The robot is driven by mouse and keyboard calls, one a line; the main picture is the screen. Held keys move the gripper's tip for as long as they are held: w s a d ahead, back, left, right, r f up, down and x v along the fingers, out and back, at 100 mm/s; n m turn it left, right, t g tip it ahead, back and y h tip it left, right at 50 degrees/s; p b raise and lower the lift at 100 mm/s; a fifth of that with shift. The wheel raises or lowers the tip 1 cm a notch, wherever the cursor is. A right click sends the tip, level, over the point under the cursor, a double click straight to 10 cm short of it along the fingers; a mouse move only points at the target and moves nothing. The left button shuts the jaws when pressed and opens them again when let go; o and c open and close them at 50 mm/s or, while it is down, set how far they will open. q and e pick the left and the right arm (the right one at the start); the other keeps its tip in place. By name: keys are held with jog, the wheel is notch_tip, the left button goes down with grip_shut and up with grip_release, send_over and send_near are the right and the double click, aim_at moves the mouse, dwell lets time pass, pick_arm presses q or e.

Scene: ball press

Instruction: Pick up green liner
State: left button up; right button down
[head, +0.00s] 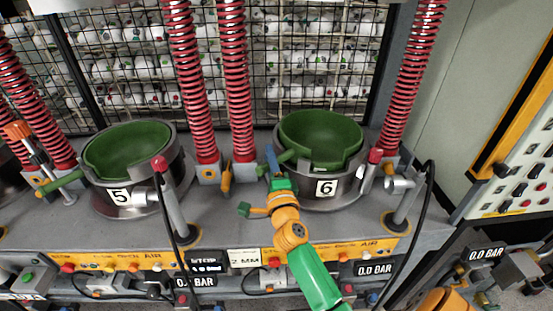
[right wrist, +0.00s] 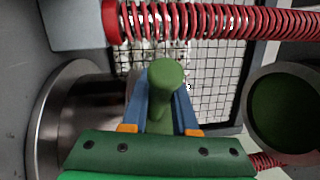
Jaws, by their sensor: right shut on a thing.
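A dark green bowl-shaped liner (head: 320,132) sits in the steel pot marked 6 (head: 326,187), its short handle sticking out at the lower left. My right gripper (head: 273,160) is at that handle, its blue fingers beside the pot's left rim. In the right wrist view the green handle's round end (right wrist: 166,74) lies between the blue fingers (right wrist: 165,105), which are shut on it. A second green liner (head: 127,147) sits in the pot marked 5 (head: 119,197), with its handle pointing lower left. My left gripper is not in view.
Red coil springs (head: 236,80) rise behind and between the pots, before a wire mesh wall. Red-topped grey posts (head: 172,198) stand at the front. A black cable (head: 428,200) hangs at right, and a control panel (head: 522,170) is beyond it.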

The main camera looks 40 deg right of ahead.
pick_arm(q)
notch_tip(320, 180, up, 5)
jog(key=p, duration=0.4)
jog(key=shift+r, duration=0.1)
pick_arm(e)
notch_tip(320, 180, up, 16)
jog(key=shift+f, duration=0.2)
jog(key=shift+d, duration=0.1)
